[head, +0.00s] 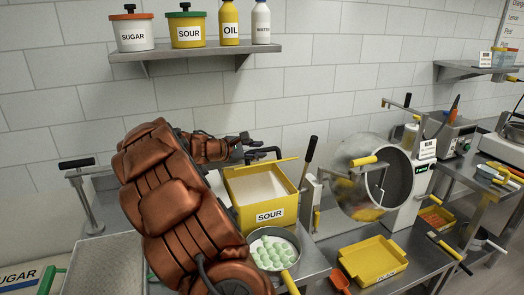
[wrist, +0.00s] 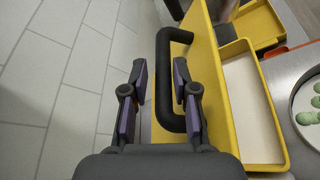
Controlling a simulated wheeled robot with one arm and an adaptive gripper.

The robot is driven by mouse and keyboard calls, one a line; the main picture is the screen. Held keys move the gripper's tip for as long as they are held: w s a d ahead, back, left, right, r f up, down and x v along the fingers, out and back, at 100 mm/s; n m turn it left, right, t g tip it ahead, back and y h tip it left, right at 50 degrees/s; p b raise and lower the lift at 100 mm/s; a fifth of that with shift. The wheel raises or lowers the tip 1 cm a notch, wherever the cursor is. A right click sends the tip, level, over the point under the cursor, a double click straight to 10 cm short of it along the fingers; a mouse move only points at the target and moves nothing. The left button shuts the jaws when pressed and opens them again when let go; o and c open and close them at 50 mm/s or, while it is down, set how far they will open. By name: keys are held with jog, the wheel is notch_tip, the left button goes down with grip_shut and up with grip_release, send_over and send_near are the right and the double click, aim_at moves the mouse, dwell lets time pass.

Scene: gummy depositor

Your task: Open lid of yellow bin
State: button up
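The yellow bin (head: 254,218) with the SOUR label stands on the counter, and its white inside shows from above. Its yellow lid (head: 282,163) stands up at the back edge, seen nearly edge-on. The black handle (head: 263,151) sticks out behind the lid. In the wrist view the lid (wrist: 206,70) runs beside the bin (wrist: 270,157), whose white inside is in sight. My gripper (wrist: 158,92) is open, with its two fingers on either side of the black handle bar (wrist: 163,85). A gap shows at the left finger; contact at the right finger is unclear.
A pan of green balls (head: 273,251) sits close in front of the bin. A yellow tray (head: 373,262) and a drum machine (head: 375,185) stand to the right. A wall shelf (head: 195,53) with containers hangs above. A lever post (head: 83,200) stands left.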

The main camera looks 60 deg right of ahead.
jog(key=v, duration=0.9)
jog(key=shift+w+a+r, duration=0.15)
jog(key=shift+a, duration=0.1)
jog(key=s+a+f+m+t+y, duration=0.1)
jog(key=s+a+f+y, duration=0.3)
jog(key=a, duration=1.1)
jog(key=s+a+f+m+t+y, duration=0.1)
jog(key=s+a+f+y, duration=0.3)
jog(key=s+a, duration=0.4)
jog(key=s+a+f+m+t+y, duration=0.2)
jog(key=s+a+f+y, duration=0.3)
jog(key=a, duration=1.8)
jog(key=shift+s+t, duration=0.3)
jog(key=shift+s, duration=0.8)
jog(key=shift+s+a+f, duration=0.1)
jog(key=shift+s+a, duration=0.05)
jog(key=shift+a, duration=0.2)
jog(key=shift+c, duration=0.9)
jog(key=shift+a, duration=0.1)
grip_shut()
